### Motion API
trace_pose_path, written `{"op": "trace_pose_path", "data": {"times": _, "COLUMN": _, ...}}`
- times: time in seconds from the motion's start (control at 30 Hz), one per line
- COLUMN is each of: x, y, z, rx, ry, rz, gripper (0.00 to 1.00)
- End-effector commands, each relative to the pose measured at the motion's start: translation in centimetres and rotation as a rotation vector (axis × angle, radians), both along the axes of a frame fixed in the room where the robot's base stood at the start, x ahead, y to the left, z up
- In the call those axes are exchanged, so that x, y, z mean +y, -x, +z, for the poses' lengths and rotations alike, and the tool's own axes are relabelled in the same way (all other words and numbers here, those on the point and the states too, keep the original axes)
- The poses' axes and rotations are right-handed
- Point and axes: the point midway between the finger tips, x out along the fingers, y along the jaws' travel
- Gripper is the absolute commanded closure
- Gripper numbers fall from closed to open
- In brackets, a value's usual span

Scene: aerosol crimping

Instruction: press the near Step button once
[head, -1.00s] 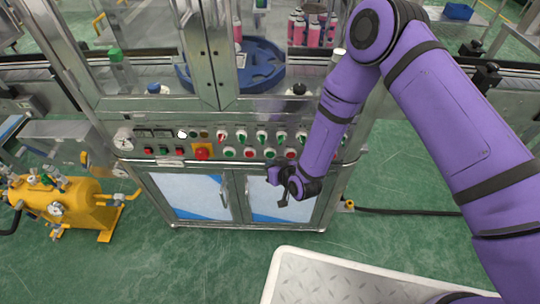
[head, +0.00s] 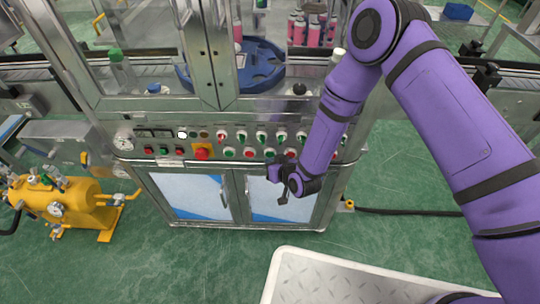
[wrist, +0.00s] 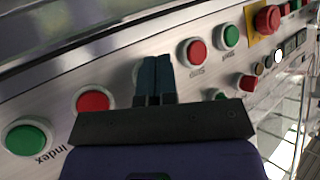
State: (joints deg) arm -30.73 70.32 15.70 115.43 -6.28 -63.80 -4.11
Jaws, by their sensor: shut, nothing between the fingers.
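My gripper (head: 273,166) is just in front of the lower button row on the machine's front panel (head: 238,141). In the wrist view its two dark teal fingers (wrist: 155,76) are together, with nothing between them, pointing at the panel. They cover most of one button between two red ones; only a pale bit of its rim shows beside them. That place matches the green button (head: 269,153) in the head view. No readable Step label shows; whether the fingertips touch the button I cannot tell.
In the wrist view, a green button (wrist: 27,137) marked Index and a red button (wrist: 93,102) lie left of the fingers. Another red button (wrist: 192,50), a green one (wrist: 230,36) and a red mushroom button (wrist: 266,18) lie right. Selector knobs (head: 241,136) line the row above.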

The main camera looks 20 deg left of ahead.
Motion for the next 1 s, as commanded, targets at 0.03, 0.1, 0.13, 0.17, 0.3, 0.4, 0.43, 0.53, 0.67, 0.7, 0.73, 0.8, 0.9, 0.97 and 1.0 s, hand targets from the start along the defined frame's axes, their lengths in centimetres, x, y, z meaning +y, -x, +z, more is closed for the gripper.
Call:
{"op": "trace_pose_path", "data": {"times": 0.03, "x": 0.01, "y": -0.01, "z": 0.0, "rx": 0.0, "ry": 0.0, "rz": 0.0, "gripper": 1.0}}
{"op": "trace_pose_path", "data": {"times": 0.1, "x": 0.02, "y": -0.05, "z": 0.0, "rx": 0.0, "ry": 0.0, "rz": 0.0, "gripper": 1.0}}
{"op": "trace_pose_path", "data": {"times": 0.13, "x": 0.02, "y": -0.07, "z": 0.0, "rx": 0.0, "ry": 0.0, "rz": 0.0, "gripper": 1.0}}
{"op": "trace_pose_path", "data": {"times": 0.17, "x": 0.02, "y": -0.1, "z": 0.0, "rx": 0.0, "ry": 0.0, "rz": 0.0, "gripper": 1.0}}
{"op": "trace_pose_path", "data": {"times": 0.3, "x": 0.05, "y": -0.24, "z": 0.0, "rx": 0.0, "ry": 0.0, "rz": 0.0, "gripper": 1.0}}
{"op": "trace_pose_path", "data": {"times": 0.4, "x": 0.08, "y": -0.34, "z": -0.01, "rx": 0.0, "ry": 0.0, "rz": 0.0, "gripper": 1.0}}
{"op": "trace_pose_path", "data": {"times": 0.43, "x": 0.09, "y": -0.36, "z": 0.0, "rx": 0.0, "ry": 0.0, "rz": 0.0, "gripper": 1.0}}
{"op": "trace_pose_path", "data": {"times": 0.53, "x": 0.1, "y": -0.46, "z": -0.01, "rx": 0.0, "ry": 0.0, "rz": 0.0, "gripper": 1.0}}
{"op": "trace_pose_path", "data": {"times": 0.67, "x": 0.14, "y": -0.59, "z": -0.01, "rx": 0.0, "ry": 0.0, "rz": 0.0, "gripper": 1.0}}
{"op": "trace_pose_path", "data": {"times": 0.7, "x": 0.15, "y": -0.63, "z": -0.01, "rx": 0.0, "ry": 0.0, "rz": 0.0, "gripper": 1.0}}
{"op": "trace_pose_path", "data": {"times": 0.73, "x": 0.15, "y": -0.66, "z": -0.01, "rx": 0.0, "ry": 0.0, "rz": 0.0, "gripper": 1.0}}
{"op": "trace_pose_path", "data": {"times": 0.8, "x": 0.17, "y": -0.74, "z": -0.01, "rx": 0.0, "ry": 0.0, "rz": 0.0, "gripper": 1.0}}
{"op": "trace_pose_path", "data": {"times": 0.9, "x": 0.18, "y": -0.76, "z": -0.02, "rx": 0.0, "ry": 0.0, "rz": 0.0, "gripper": 1.0}}
{"op": "trace_pose_path", "data": {"times": 0.97, "x": 0.18, "y": -0.76, "z": -0.01, "rx": 0.0, "ry": 0.0, "rz": 0.0, "gripper": 1.0}}
{"op": "trace_pose_path", "data": {"times": 1.0, "x": 0.18, "y": -0.76, "z": -0.01, "rx": 0.0, "ry": 0.0, "rz": 0.0, "gripper": 1.0}}
